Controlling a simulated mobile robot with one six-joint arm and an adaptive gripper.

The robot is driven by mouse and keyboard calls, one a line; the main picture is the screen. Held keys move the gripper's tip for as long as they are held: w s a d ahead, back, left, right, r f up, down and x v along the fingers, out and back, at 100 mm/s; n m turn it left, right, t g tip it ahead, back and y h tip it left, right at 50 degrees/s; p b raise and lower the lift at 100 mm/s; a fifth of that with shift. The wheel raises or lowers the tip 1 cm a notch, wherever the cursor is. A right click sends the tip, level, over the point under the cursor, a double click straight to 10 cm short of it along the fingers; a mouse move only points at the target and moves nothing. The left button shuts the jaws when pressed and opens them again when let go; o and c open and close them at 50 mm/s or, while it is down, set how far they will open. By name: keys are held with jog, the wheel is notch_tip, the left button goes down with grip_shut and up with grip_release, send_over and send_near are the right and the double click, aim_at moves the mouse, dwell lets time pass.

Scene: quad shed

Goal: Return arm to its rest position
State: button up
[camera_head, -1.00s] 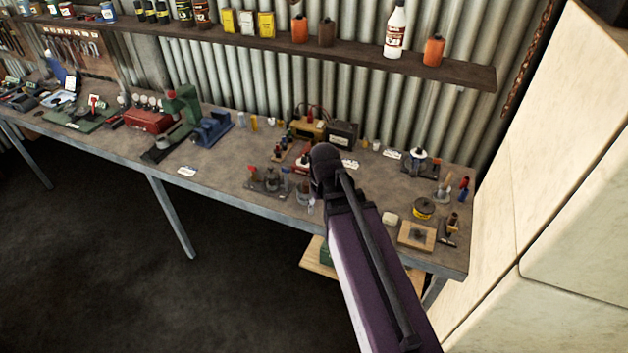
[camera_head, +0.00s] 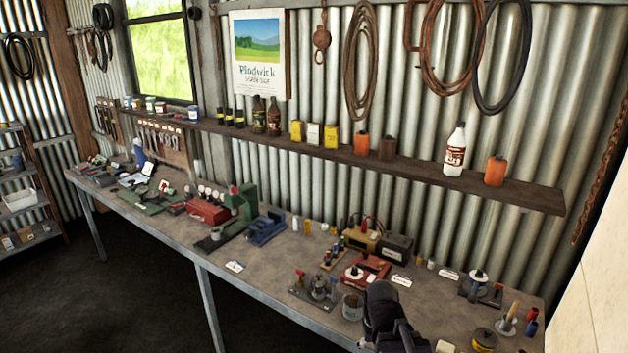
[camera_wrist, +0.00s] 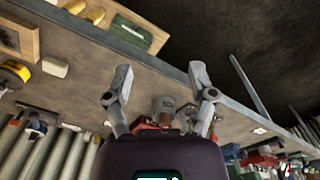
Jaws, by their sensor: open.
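My gripper shows in the wrist view (camera_wrist: 160,90) with its two fingers spread apart and nothing between the tips. A small grey-brown can on the bench appears beyond the gap between the fingers; it also shows in the head view (camera_head: 352,306). In the head view my dark arm rises from the bottom edge in front of the bench's right part. The gripper's fingers cannot be made out in the head view.
The long workbench (camera_head: 255,273) is crowded with tools, a red box (camera_head: 208,211) and a blue vise (camera_head: 267,228). A shelf (camera_head: 415,178) with bottles and cans runs above it. A pale cabinet (camera_head: 590,300) stands at the right. Dark floor in front is clear.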

notch_tip(320, 180, down, 6)
jog(key=b, duration=0.5)
jog(key=shift+f, duration=0.15)
jog(key=shift+c, duration=1)
jog(key=shift+a, duration=0.15)
